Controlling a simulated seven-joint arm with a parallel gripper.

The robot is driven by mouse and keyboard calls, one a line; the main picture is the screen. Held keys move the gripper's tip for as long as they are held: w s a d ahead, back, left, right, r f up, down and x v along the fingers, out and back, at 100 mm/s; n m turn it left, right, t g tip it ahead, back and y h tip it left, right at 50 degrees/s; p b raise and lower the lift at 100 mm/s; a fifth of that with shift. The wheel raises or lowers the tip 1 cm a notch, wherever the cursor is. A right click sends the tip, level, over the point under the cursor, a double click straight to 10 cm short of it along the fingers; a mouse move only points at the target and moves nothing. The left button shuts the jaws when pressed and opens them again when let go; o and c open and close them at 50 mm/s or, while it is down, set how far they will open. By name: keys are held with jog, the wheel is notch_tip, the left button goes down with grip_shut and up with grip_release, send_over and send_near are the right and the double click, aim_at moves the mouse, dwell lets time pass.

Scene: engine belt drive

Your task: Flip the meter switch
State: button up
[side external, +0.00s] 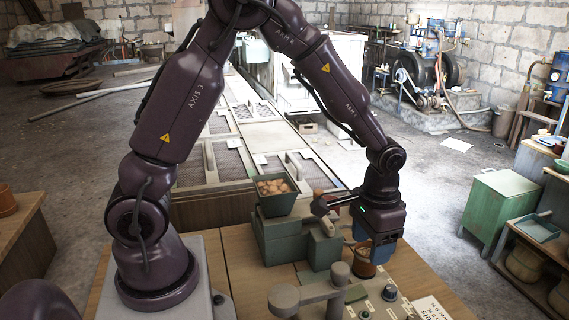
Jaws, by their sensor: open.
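My gripper (378,248) points straight down over the right part of the wooden bench, just behind a pale panel (388,305) at the bottom edge. Its bluish fingers are partly dark and the gap between them is hard to see; nothing shows held in it. The panel carries several small knobs or switches, one of them a dark knob (389,292) just in front of my gripper. I cannot tell which one is the meter switch, nor its position. The panel's lower part is cut off by the picture edge.
A grey lever-like fixture (315,291) stands left of the panel. A printed sheet (440,308) lies right.

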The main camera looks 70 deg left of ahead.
jog(key=s+a+r+t, duration=0.2)
jog(key=s+r+t, duration=0.2)
jog(key=s+r, duration=1.1)
jog(key=shift+v, duration=0.85)
jog(key=shift+s+r+t, duration=0.3)
jog(key=shift+r+t, duration=0.1)
jog(key=shift+r, duration=0.15)
jog(key=shift+s+r+t, duration=0.3)
jog(key=shift+r+t, duration=0.1)
jog(key=shift+r, duration=0.15)
